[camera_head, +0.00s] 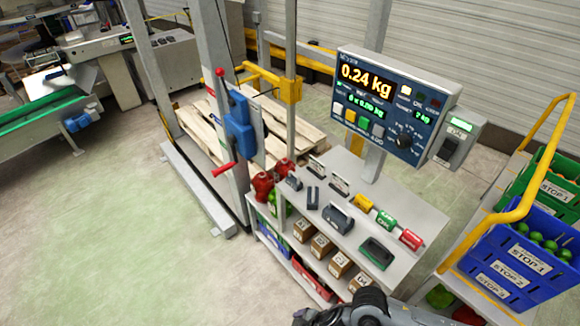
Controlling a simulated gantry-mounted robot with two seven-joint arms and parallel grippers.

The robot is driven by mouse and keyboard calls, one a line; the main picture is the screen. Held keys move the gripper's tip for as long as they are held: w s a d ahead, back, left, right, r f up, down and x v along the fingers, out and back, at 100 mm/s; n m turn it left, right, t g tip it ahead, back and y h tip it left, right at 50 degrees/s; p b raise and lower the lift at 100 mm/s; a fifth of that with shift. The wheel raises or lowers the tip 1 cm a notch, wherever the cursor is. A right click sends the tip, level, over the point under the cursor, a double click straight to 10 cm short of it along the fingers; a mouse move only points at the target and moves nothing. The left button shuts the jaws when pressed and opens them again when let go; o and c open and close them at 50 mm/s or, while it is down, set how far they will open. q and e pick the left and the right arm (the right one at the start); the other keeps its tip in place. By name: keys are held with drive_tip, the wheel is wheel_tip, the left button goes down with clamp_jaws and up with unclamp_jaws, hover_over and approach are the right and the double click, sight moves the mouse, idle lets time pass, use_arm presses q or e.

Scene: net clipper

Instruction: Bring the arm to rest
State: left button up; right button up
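My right arm comes in at the bottom edge, right of centre, in front of the workbench. Its dark end with the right gripper (312,316) is partly cut off by the picture's lower edge. Its fingers cannot be made out clearly, so I cannot tell whether it is open or shut, or whether it holds anything. My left arm and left gripper are not in view.
A grey workbench (386,203) with small tools and coloured rolls stands close beyond my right arm. A display (392,100) rises behind it. Blue crates (512,262) on a yellow-railed cart stand at right. Green floor (110,230) at left is clear.

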wheel_tip(320, 180, up, 3)
drive_tip(key=a+t+y, duration=0.1)
drive_tip(key=a+t, duration=0.1)
drive_tip(key=a, duration=0.1)
drive_tip(key=w+d+r+m+t+h, duration=0.1)
drive_tip(key=d+r+m+t+h, duration=0.3)
drive_tip(key=d, duration=0.7)
drive_tip(key=s+d+m+g+h, duration=0.25)
drive_tip(key=s+d, duration=0.25)
drive_tip(key=d, duration=0.6)
drive_tip(key=s+d+m+g+h, duration=0.1)
drive_tip(key=s+d+m+h, duration=0.15)
drive_tip(key=s+d, duration=0.6)
drive_tip(key=w+a+m+y+p, duration=0.1)
drive_tip(key=w+a+m+y, duration=0.15)
drive_tip(key=a, duration=0.45)
wheel_tip(320, 180, up, 19)
drive_tip(key=p, duration=1.8)
drive_tip(key=shift+p, duration=0.4)
drive_tip(key=shift+a+r+g, duration=0.1)
drive_tip(key=shift+g, duration=0.15)
